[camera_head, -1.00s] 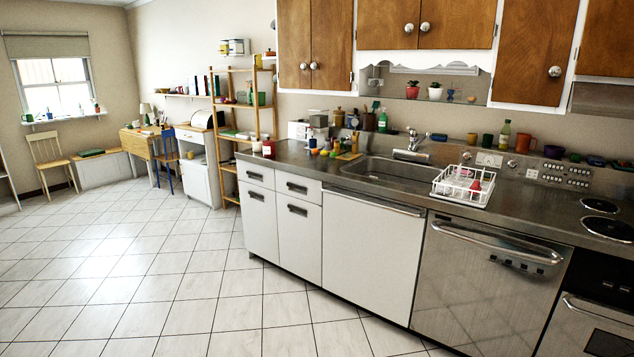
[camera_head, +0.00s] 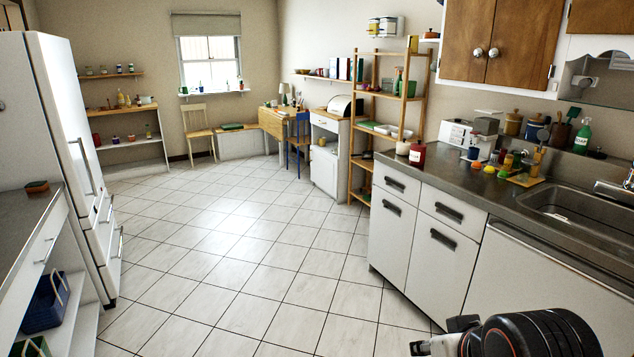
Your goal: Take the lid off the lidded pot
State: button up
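I cannot make out for sure a lidded pot in this view. Two small canisters, one dark yellow (camera_head: 512,123) and one blue (camera_head: 535,126), stand at the back of the counter; they may have lids but are too small to judge. My gripper (camera_head: 438,341) shows only in part at the bottom right edge, in front of the white cabinets and low in the picture. It is well apart from the counter things. Its fingertips are not clear, so open or shut cannot be told.
The steel counter (camera_head: 470,186) and sink (camera_head: 575,205) run along the right. A wooden shelf rack (camera_head: 409,90) stands beyond it. A white fridge (camera_head: 60,130) and a grey-topped counter (camera_head: 25,225) are on the left. The tiled floor (camera_head: 220,260) between is clear.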

aim_at(403, 144)
jog(key=i+u, duration=0.15)
jog(key=i, duration=1)
jog(key=i+l+u, duration=0.1)
jog(key=i, duration=1)
jog(key=i+z, duration=0.3)
jog(key=i, duration=0.3)
jog(key=i+z, duration=0.3)
jog(key=i, duration=0.3)
jog(key=i+j+z, duration=0.25)
jog(key=i, duration=0.35)
jog(key=i+j+z, duration=0.35)
